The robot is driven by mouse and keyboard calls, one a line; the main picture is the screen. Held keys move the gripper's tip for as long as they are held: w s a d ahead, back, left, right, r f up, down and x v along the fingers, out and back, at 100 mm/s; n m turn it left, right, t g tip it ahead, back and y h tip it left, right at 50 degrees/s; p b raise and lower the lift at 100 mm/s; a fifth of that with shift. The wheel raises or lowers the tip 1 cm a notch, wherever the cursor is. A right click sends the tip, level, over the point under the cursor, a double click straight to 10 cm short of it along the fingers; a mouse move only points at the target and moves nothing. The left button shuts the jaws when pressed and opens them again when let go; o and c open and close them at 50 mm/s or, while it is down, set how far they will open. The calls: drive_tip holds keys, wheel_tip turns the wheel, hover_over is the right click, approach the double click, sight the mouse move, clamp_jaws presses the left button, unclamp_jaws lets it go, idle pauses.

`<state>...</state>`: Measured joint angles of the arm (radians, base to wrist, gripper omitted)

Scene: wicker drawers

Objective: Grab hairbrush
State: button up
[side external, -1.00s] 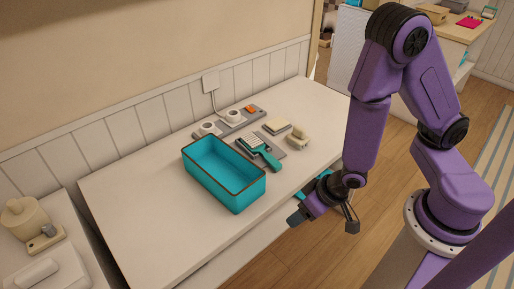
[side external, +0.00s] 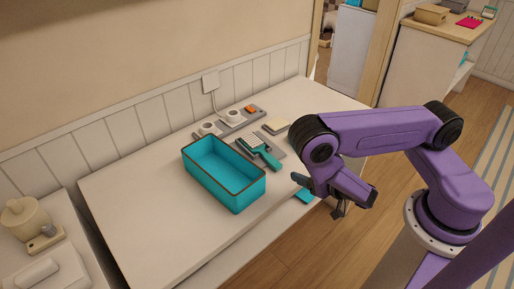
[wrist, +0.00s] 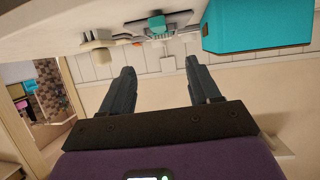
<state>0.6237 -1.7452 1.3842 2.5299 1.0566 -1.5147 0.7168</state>
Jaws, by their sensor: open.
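The hairbrush (side external: 262,152), with a teal handle and a pale bristled head, lies on a grey flat tray (side external: 276,161) on the white tabletop, to the right of the teal bin. In the wrist view, which looks upside down, a teal piece that seems to be the hairbrush (wrist: 157,25) shows near the top edge, beyond the fingertips. My gripper (side external: 320,195) is at the table's front right edge, to the right of and apart from the hairbrush. In the wrist view my gripper (wrist: 160,63) has its two dark fingers spread with nothing between them.
A teal open bin (side external: 222,190) stands left of the hairbrush. A socket strip (side external: 233,120) lies behind it near the panelled wall. A cream block (side external: 276,126) is behind the brush. The table's left side is clear.

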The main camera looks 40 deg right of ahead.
approach(274, 161)
drive_tip(key=x, duration=0.4)
drive_tip(key=shift+w+r, duration=0.2)
drive_tip(key=shift+r, duration=0.15)
drive_tip(key=shift+f+x, duration=0.25)
drive_tip(key=shift+x, duration=2.3)
drive_tip(key=shift+s+a+f, duration=0.1)
drive_tip(key=shift+s, duration=0.05)
drive_tip(key=c, duration=1.1)
